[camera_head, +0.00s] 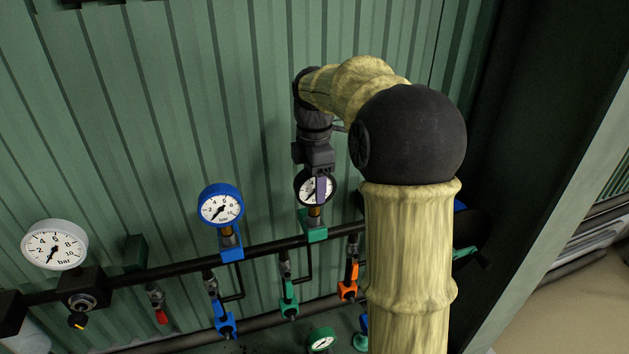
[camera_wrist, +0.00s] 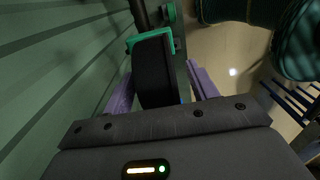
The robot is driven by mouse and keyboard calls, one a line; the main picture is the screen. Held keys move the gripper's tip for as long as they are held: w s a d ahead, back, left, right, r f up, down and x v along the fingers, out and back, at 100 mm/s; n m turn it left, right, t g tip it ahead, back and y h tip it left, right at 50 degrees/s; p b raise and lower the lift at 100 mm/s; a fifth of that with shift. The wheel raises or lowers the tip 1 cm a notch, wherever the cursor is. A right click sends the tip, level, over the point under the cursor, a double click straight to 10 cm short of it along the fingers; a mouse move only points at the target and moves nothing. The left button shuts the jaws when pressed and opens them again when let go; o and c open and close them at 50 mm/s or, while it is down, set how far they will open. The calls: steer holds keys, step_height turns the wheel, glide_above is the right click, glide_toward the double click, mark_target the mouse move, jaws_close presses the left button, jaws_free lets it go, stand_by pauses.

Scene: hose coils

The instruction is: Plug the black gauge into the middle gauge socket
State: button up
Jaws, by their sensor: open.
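The black gauge (camera_head: 303,188), with a white dial, stands upright above the green socket (camera_head: 316,234) on the dark pipe. Its brass stem meets that socket; I cannot tell how deep it sits. In the wrist view the gauge's dark body (camera_wrist: 152,72) lies between my purple fingers, with the green socket (camera_wrist: 133,42) beyond it. My gripper (camera_head: 320,190) is open around the gauge, one finger crossing its dial in the head view. The wrist view shows my gripper (camera_wrist: 162,88) with a finger on each side.
A blue gauge (camera_head: 221,206) stands in a blue socket (camera_head: 232,252) to the left. A white gauge (camera_head: 55,246) is at far left. Blue, green and orange valves (camera_head: 348,290) hang below the pipe (camera_head: 270,246). A green gauge (camera_head: 321,340) is lower down. My arm hides the pipe's right part.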

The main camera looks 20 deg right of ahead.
steer(key=shift+r, duration=0.15)
steer(key=shift+w+r+p, duration=0.15)
steer(key=shift+r+p, duration=0.05)
steer(key=shift+p, duration=0.15)
steer(key=shift+s+r+p, duration=0.25)
steer(key=shift+r+p, duration=0.05)
steer(key=shift+r, duration=0.05)
steer(key=shift+w+r+p, duration=0.2)
steer(key=shift+r+p, duration=0.05)
steer(key=shift+p, duration=0.05)
steer(key=shift+s+r+p, duration=0.2)
steer(key=shift+r+p, duration=0.1)
steer(key=shift+r, duration=0.05)
steer(key=shift+w, duration=0.1)
steer(key=shift+r, duration=0.15)
steer(key=shift+r+p, duration=0.85)
steer(key=shift+p, duration=0.15)
